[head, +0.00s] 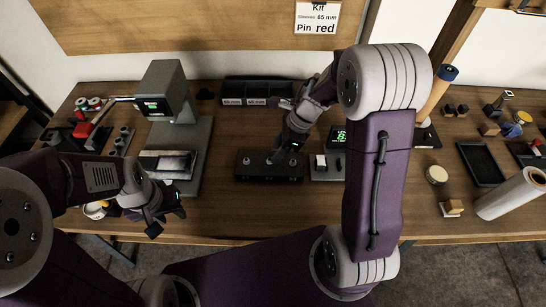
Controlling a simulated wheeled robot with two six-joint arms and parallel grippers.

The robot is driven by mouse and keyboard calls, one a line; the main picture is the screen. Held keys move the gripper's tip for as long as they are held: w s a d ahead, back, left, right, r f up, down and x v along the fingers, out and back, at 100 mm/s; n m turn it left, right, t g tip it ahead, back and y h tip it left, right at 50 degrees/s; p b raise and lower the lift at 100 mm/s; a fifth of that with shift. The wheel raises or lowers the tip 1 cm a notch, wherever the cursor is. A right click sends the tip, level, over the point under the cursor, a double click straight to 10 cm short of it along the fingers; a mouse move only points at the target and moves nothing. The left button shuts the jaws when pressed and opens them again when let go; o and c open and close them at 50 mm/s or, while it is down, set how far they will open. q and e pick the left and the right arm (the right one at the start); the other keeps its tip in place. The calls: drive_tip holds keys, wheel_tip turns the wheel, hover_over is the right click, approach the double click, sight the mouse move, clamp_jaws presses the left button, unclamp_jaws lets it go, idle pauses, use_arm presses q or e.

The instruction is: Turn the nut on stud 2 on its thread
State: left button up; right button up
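A low black block (269,176) sits on the wooden bench at the middle. Small studs stand on its top, but the nut and the number 2 stud are too small or hidden to make out. My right gripper (274,156) reaches down over the block, with its fingertips at the top of it near the middle. Whether its fingers are shut on a nut is hidden by the gripper itself. My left gripper (167,222) is apart from the block, over the front left edge of the bench, with its fingers spread and nothing seen between them.
A grey press-like machine (167,90) stands left of the block. A black bin with labels (245,91) is behind it. A small device with a green display (328,165) stands close on the right. A black tray (482,165) and white roll (512,195) lie far right.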

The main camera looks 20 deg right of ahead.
sight(269, 160)
use_arm(q)
drive_tip(key=shift+f, duration=0.45)
use_arm(e)
drive_tip(key=x, duration=0.3)
use_arm(q)
drive_tip(key=shift+a+b, duration=0.1)
drive_tip(key=shift+b, duration=0.2)
use_arm(e)
drive_tip(key=shift+a+f, duration=0.2)
drive_tip(key=shift+f, duration=0.1)
clamp_jaws()
use_arm(q)
drive_tip(key=shift+r, duration=0.1)
use_arm(e)
drive_tip(key=shift+m, duration=0.4)
